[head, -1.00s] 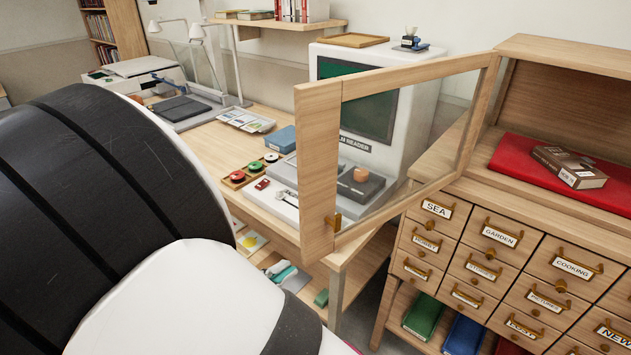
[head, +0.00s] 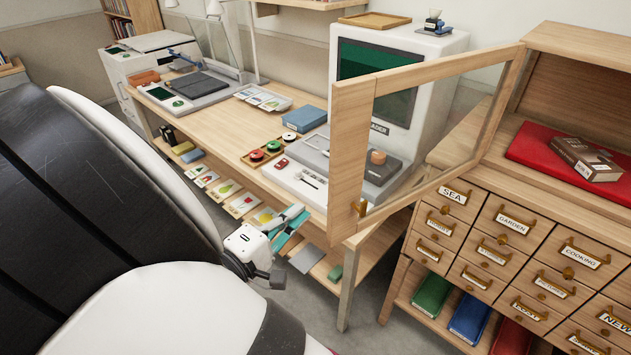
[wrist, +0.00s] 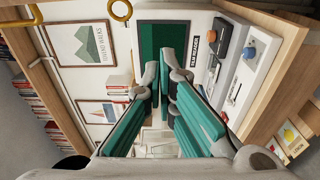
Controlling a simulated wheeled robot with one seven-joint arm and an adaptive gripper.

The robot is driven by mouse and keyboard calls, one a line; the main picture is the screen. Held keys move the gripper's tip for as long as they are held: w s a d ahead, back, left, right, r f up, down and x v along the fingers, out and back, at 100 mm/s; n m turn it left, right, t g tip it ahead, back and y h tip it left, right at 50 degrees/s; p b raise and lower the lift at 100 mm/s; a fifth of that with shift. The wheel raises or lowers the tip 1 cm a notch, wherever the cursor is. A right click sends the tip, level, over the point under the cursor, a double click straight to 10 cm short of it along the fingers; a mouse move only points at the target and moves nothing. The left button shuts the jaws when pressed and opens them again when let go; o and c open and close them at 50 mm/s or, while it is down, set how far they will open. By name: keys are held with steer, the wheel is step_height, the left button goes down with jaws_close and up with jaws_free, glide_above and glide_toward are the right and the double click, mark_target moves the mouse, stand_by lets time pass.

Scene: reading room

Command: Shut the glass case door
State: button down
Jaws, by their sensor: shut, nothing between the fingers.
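The glass case door (head: 347,150) is a wooden frame around a clear pane. In the head view it stands wide open, swung out from the left side of the case (head: 573,90). A small brass knob (head: 361,208) sits low on its free edge. My gripper (head: 297,212) has teal fingers, shut and empty, to the left of the door's free edge and apart from it in the picture. The wrist view shows the two fingers (wrist: 161,80) together at the tips. My arm hides the lower left of the head view. I cannot identify the door surely in the wrist view.
A film reader (head: 400,75) stands on the wooden desk (head: 222,125) behind the door. A boxed item (head: 585,158) lies on red cloth (head: 530,150) inside the case. Labelled drawers (head: 515,222) are below. Grey floor shows between desk and cabinet.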

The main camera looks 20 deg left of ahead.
steer(key=d+p, duration=0.1)
steer(key=d, duration=0.3)
steer(key=shift+d, duration=0.1)
stand_by(0.5)
